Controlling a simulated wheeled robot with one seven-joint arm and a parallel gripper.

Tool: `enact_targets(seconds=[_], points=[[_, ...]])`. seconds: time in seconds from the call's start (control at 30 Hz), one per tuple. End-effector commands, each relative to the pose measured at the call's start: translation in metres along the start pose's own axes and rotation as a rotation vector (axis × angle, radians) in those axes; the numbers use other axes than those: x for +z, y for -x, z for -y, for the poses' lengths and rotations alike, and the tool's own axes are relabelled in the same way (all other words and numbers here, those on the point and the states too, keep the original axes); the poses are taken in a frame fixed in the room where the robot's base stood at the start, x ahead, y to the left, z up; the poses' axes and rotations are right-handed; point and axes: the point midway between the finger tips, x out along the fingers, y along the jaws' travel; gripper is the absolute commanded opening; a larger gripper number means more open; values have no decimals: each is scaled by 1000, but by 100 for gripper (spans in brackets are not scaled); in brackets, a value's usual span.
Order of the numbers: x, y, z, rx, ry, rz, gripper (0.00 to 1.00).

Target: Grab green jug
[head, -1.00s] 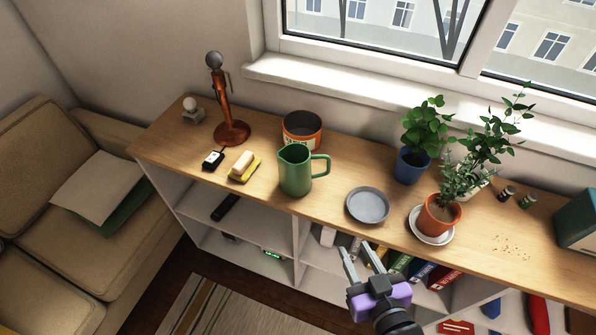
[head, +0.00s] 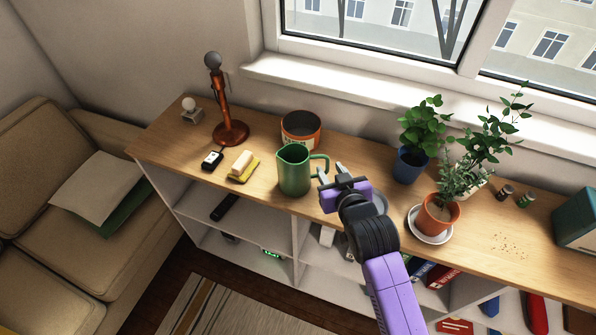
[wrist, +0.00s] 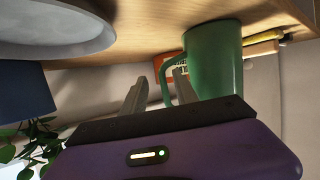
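The green jug (head: 294,171) stands upright on the wooden shelf top, its handle (head: 321,166) to the right. In the wrist view the jug (wrist: 214,62) appears right of centre, with its handle towards my fingers. My gripper (head: 330,173) is just right of the handle, its fingers apart and pointing at it. In the wrist view the gripper (wrist: 160,90) is open, and the handle's lower part lies close to or between the fingertips. I cannot tell whether a finger touches it.
An orange-banded pot (head: 302,129) stands behind the jug. A yellow sponge with a pale block (head: 243,167) lies to its left. A grey plate (head: 379,201) is partly hidden under my arm. Potted plants (head: 437,212) stand to the right.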

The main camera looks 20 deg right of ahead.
Motion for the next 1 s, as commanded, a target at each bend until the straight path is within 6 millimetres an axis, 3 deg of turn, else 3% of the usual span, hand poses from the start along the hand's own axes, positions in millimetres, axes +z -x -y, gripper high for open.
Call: enact_targets(seconds=[0.4, 0.73, 0.9, 1.0], points=[[-1, -46, 3, 0, 0, -1, 35], [0, -51, 4, 0, -1, -1, 35], [0, -51, 4, 0, -1, -1, 2], [1, -51, 4, 0, -1, -1, 0]])
